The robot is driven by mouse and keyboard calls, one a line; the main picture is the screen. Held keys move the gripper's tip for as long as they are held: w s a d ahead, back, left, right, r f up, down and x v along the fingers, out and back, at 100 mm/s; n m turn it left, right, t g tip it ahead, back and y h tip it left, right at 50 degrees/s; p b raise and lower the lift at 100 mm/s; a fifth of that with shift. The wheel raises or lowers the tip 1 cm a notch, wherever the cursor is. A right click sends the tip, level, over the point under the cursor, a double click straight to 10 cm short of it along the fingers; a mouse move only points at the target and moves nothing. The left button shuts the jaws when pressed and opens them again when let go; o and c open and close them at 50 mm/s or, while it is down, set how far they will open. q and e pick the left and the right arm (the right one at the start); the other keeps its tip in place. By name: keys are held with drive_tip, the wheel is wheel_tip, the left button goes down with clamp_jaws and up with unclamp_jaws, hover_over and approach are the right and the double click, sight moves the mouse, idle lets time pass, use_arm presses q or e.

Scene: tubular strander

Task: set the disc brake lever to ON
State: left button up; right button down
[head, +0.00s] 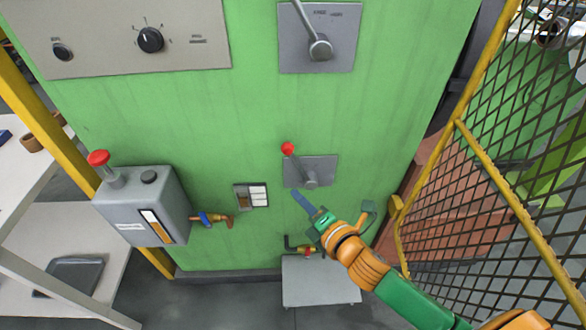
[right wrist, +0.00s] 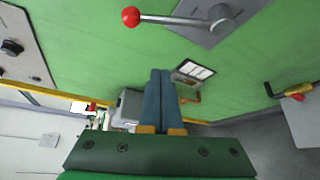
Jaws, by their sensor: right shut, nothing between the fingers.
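A lever with a red ball knob (head: 287,148) sits on a small grey plate (head: 325,167) on the green panel. Its arm leans up and left from the hub (head: 311,180). In the right wrist view its knob (right wrist: 130,16) is at the top, with the arm running right to the hub (right wrist: 221,18). My right gripper (head: 297,195) is shut and empty, just below the lever plate and apart from the knob. Its blue fingers (right wrist: 166,73) lie together in the wrist view. A second lever (head: 320,47) stands on a larger plate above. I cannot read the labels. My left gripper is out of view.
A yellow mesh guard (head: 500,170) stands close on the right.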

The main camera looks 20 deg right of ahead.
sight(299, 164)
drive_tip(key=shift+r, duration=0.2)
drive_tip(key=shift+w, duration=0.1)
drive_tip(key=w+d+p, duration=0.1)
drive_tip(key=w, duration=0.8)
drive_tip(key=shift+d+f, duration=0.25)
drive_tip(key=shift+w, duration=0.15)
drive_tip(key=shift+d+r+t, duration=0.15)
drive_tip(key=shift+d+t, duration=0.15)
drive_tip(key=shift+d, duration=0.05)
